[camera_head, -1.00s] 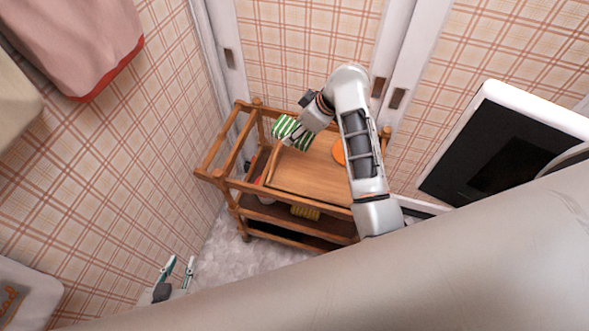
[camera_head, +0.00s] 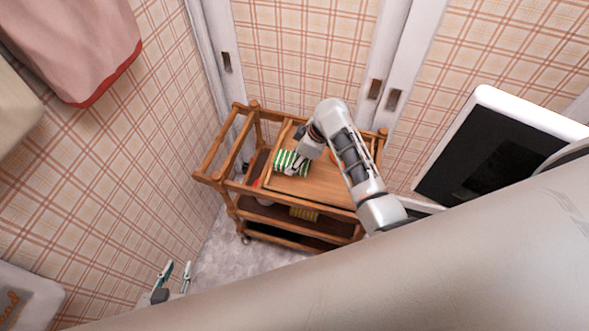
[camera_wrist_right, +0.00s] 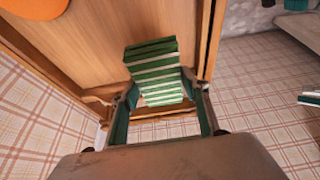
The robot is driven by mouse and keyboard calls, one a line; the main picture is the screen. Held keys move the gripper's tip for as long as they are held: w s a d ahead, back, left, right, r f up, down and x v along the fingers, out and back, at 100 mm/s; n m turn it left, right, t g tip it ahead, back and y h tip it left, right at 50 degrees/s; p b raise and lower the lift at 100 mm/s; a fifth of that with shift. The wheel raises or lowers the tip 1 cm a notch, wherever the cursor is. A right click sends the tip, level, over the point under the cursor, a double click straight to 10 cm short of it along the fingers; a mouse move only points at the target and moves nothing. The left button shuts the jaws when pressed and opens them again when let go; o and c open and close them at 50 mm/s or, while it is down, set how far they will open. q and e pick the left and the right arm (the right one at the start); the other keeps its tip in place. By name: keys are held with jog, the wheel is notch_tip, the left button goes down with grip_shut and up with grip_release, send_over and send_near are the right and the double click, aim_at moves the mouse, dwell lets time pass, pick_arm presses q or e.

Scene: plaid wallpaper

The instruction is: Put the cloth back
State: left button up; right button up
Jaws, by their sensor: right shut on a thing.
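The cloth is a green and white striped folded piece (camera_head: 284,158) over the left part of a wooden tray (camera_head: 315,188) on top of a wooden trolley (camera_head: 205,178). My right gripper (camera_head: 297,162) is shut on it. In the right wrist view the cloth (camera_wrist_right: 155,72) sits between the two fingers (camera_wrist_right: 163,112), with the tray's wood (camera_wrist_right: 105,40) beyond it. I cannot tell whether the cloth touches the tray. My left gripper (camera_head: 178,270) is open and empty, low at the left, away from the trolley.
An orange round thing (camera_wrist_right: 35,8) lies on the tray, mostly behind my right arm in the head view. A yellow item (camera_head: 304,213) is on a lower shelf. Pink cloth (camera_head: 75,45) hangs at the left wall. A white-framed dark panel (camera_head: 480,150) stands right.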

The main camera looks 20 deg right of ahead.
jog(key=shift+f, duration=2.9)
jog(key=o, duration=1)
jog(key=v, duration=1.2)
jog(key=shift+a, duration=0.15)
